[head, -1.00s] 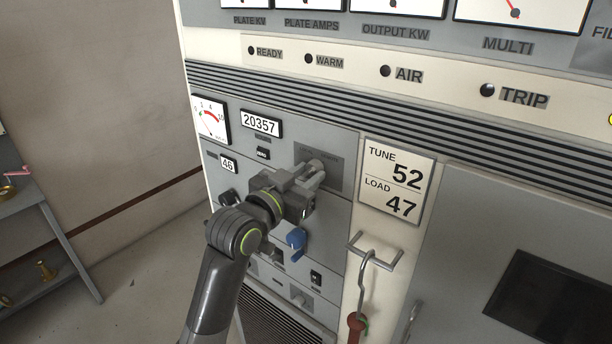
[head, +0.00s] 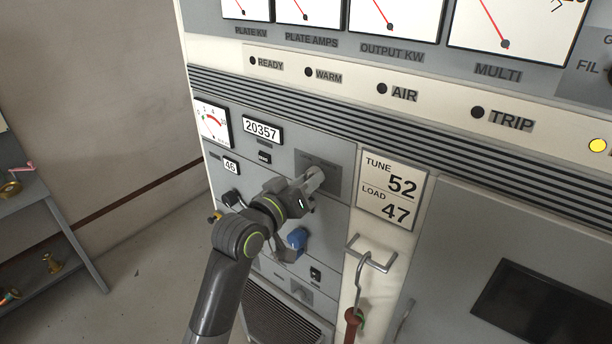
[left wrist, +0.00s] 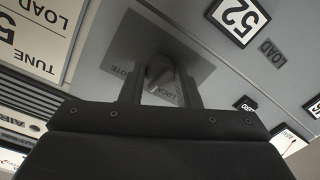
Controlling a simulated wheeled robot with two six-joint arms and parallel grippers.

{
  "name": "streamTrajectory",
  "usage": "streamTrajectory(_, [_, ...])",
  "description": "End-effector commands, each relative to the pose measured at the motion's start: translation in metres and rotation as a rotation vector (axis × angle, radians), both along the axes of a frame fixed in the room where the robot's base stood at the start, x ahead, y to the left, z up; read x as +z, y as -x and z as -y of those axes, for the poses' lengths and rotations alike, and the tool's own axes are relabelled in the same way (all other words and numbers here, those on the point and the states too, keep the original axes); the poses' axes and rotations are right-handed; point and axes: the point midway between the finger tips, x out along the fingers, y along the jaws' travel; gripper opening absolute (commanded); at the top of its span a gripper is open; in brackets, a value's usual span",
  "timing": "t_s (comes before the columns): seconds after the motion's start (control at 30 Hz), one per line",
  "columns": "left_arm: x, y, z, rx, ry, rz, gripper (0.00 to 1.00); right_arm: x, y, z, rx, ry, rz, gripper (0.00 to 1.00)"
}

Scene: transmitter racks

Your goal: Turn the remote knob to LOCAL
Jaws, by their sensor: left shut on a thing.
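My right gripper is not in view.
A blue knob (head: 297,238) sits just below my left wrist. A TUNE/LOAD sign (head: 392,190) is right of the plate. A hooked rod (head: 362,275) hangs from a bracket below it. A grey shelf (head: 45,215) stands at the far left, with open floor between.

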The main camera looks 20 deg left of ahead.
Motion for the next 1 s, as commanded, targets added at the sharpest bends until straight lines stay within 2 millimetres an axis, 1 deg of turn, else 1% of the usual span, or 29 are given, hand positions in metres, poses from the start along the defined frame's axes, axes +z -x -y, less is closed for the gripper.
streamTrajectory(0.6, [0.0028, 0.0001, 0.0005, -0.001, 0.545, -0.195, 0.06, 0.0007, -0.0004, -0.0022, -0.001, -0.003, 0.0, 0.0])
streamTrajectory(0.8, [0.0032, 0.0, 0.0003, 0.0, 0.698, -0.251, 0.06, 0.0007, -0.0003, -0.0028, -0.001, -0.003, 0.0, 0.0])
streamTrajectory(1.0, [0.0035, 0.0, 0.0003, 0.0, 0.815, -0.294, 0.06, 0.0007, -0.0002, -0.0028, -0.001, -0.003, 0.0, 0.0])
